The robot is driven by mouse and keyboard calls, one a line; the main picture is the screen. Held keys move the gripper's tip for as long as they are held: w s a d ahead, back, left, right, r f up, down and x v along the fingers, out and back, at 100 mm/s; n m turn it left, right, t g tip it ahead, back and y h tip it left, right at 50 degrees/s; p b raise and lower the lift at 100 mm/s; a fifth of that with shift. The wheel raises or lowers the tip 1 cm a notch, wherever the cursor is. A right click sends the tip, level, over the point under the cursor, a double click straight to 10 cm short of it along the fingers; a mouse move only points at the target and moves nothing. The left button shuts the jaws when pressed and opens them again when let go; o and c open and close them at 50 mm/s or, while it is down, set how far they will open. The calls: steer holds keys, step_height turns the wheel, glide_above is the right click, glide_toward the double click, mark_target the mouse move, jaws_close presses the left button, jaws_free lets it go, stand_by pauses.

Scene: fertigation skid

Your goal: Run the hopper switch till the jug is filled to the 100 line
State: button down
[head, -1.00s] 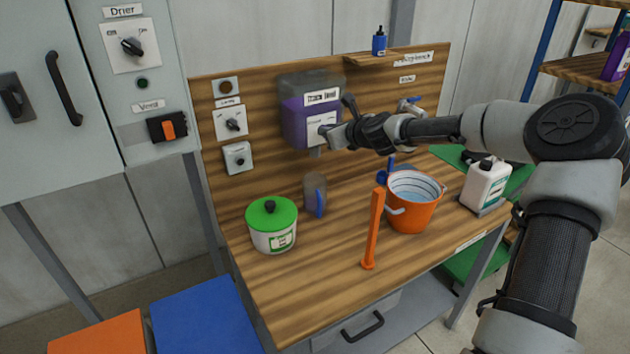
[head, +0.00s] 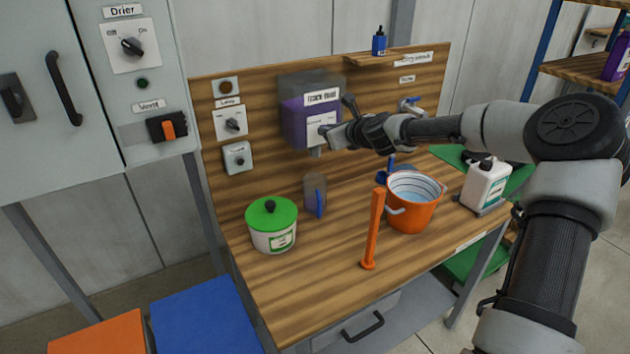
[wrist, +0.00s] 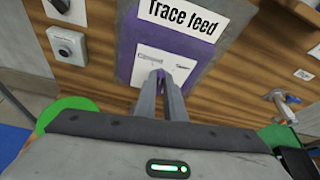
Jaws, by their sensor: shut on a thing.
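The hopper (head: 296,122), labelled "Trace feed", hangs on the wooden back panel with purple contents, and it also shows in the wrist view (wrist: 207,60). A white switch plate (head: 318,121) is on its front. My gripper (head: 326,134) is at this plate, its fingers (wrist: 160,76) shut on the hopper switch, which they mostly hide. The jug (head: 315,195), clear grey with a blue handle, stands upright on the bench below the hopper spout (head: 316,152). Its fill level and 100 line cannot be made out.
A green-lidded tub (head: 271,228) stands left of the jug. An orange bucket (head: 414,205) and an upright orange tool (head: 373,230) stand to the right. A white bottle (head: 485,185) is at the bench's right end. Other switches (head: 232,123) are on the panel's left.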

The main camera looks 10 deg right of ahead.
steer(key=n+h+b, duration=0.1)
steer(key=b, duration=0.1)
steer(key=n+t+h+b, duration=0.1)
steer(key=n+b, duration=0.1)
steer(key=b, duration=0.1)
steer(key=shift+s+a+f, duration=0.1)
steer(key=shift+a+f, duration=0.1)
steer(key=shift+a, duration=0.1)
stand_by(0.4)
steer(key=b, duration=0.1)
steer(key=n+b, duration=0.1)
steer(key=shift+a+f+t+b, duration=0.1)
steer(key=shift+f+t+b, duration=0.15)
steer(key=shift+t+b, duration=0.05)
steer(key=c, duration=2.2)
jaws_free()
steer(key=shift+r+h, duration=0.25)
steer(key=shift+h, duration=0.05)
steer(key=o, duration=0.4)
steer(key=shift+f, duration=0.1)
